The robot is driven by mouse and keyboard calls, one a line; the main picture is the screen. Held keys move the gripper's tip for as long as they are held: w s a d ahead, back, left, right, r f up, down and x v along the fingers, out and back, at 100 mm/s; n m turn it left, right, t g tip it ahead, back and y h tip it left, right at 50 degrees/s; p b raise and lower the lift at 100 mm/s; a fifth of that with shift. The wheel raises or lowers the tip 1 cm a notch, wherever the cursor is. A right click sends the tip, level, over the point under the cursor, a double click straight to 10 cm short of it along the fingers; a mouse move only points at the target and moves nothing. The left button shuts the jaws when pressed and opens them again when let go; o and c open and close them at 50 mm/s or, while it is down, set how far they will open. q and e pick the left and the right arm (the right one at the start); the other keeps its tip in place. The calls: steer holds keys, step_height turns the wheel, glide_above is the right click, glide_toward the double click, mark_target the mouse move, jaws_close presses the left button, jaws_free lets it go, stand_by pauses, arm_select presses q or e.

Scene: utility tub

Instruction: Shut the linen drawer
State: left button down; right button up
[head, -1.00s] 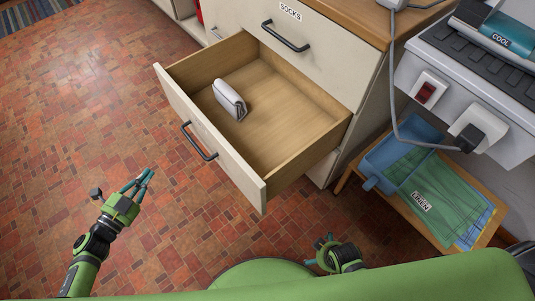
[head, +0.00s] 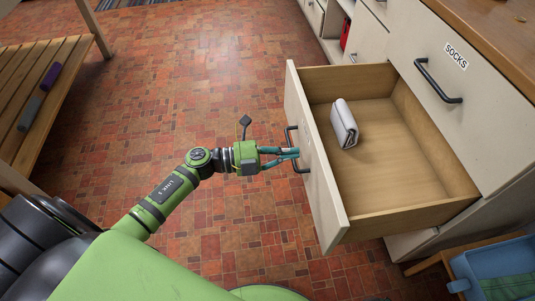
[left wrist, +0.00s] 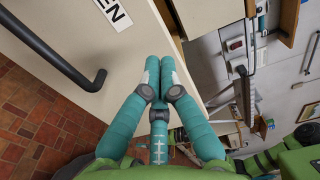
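The linen drawer (head: 328,195) stands pulled out below the socks drawer in the head view. A folded pale cloth (head: 343,123) lies in it. Its front, with a label ending in "EN" (left wrist: 113,12), fills the left of the left wrist view. Its dark handle (head: 293,150) also shows there (left wrist: 62,88). My left gripper (head: 296,154) is at the outer face of the front, fingers together and empty, beside the handle, not around it. Contact is unclear. Its fingers show in the left wrist view (left wrist: 159,72).
The socks drawer (head: 437,75) is shut above. A wooden slatted bench (head: 45,75) stands at the left. A blue tub (head: 495,267) sits at the lower right. The tiled floor (head: 200,80) between bench and drawers is clear.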

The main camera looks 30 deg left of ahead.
mark_target(315, 150)
arm_select(q)
steer(key=x, duration=0.3)
steer(key=shift+w+d, duration=0.2)
steer(key=shift+d, duration=0.1)
